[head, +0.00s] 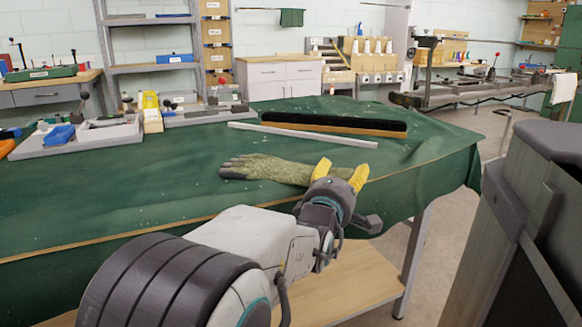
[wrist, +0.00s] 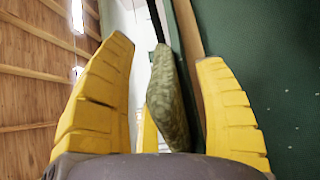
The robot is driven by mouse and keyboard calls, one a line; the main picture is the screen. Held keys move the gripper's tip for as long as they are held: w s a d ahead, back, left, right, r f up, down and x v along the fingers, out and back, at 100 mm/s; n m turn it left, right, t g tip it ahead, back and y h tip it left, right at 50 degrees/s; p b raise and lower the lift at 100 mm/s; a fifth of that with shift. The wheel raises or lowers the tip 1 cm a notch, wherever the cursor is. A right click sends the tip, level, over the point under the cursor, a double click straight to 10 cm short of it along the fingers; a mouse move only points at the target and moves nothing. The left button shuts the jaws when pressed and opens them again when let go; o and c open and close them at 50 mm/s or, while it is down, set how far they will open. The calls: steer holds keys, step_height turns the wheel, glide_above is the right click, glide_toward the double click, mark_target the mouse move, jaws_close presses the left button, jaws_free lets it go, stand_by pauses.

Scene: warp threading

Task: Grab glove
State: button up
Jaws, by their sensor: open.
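A green patterned work glove (head: 262,168) with dark fingertips lies flat on the green-covered table, its fingers pointing left and its cuff end toward my gripper. My gripper (head: 341,170) is open at the cuff end, its yellow fingers apart. In the head view the gripper partly hides the cuff. In the wrist view the glove (wrist: 170,98) shows between the spread yellow fingers of my gripper (wrist: 165,58), beyond the palm. I cannot tell whether any finger touches it.
A long black-bristled brush (head: 335,123) and a pale flat bar (head: 302,135) lie behind the glove on the table (head: 130,185). A grey tray (head: 80,138) with a blue box stands at the back left. The cloth left of the glove is clear.

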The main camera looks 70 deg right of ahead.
steer(key=shift+d, duration=0.15)
jaws_close()
stand_by(0.6)
steer(key=shift+r, duration=0.1)
